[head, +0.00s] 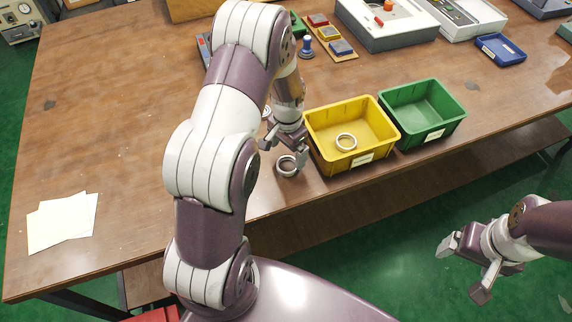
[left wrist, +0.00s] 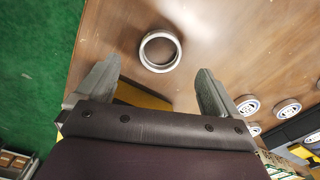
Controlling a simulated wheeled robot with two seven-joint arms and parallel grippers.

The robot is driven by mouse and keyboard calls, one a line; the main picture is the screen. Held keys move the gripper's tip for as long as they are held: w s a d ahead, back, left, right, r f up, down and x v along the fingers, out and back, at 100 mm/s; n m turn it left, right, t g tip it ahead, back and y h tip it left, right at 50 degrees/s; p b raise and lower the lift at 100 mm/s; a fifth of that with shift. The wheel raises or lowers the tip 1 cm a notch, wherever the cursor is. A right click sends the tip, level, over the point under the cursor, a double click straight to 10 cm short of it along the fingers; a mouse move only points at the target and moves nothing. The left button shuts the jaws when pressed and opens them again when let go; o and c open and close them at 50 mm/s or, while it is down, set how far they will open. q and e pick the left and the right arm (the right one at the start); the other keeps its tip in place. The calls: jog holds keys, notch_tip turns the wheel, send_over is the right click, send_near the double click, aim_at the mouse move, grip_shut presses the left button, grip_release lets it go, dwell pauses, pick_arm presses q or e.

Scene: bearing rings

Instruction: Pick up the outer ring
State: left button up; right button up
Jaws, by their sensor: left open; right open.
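A silver ring (head: 287,174) lies flat on the brown table near its front edge, left of the yellow bin. It also shows in the left wrist view (left wrist: 160,69), just beyond and between my fingertips. A second pale ring (head: 346,149) lies inside the yellow bin (head: 322,112). Which of them is the outer ring I cannot tell by shape alone. My left gripper (head: 284,152) is open and empty, above and close to the ring on the table; it shows in the left wrist view (left wrist: 158,76). My right gripper (head: 463,268) is open and empty, off the table's front side.
A green bin (head: 452,101) stands right of the yellow bin. Several round white-faced parts (left wrist: 287,110) lie at the right of the left wrist view. Papers (head: 62,222) lie on the table's left; a blue tray (head: 500,49) and devices stand at the back. The left table area is mostly clear.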

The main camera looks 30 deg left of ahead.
aim_at(287, 164)
pick_arm(q)
notch_tip(287, 164, down, 6)
jog(key=shift+w+r+p, duration=0.15)
jog(key=shift+p, duration=0.25)
jog(key=c, duration=1.2)
jog(key=shift+r, duration=0.1)
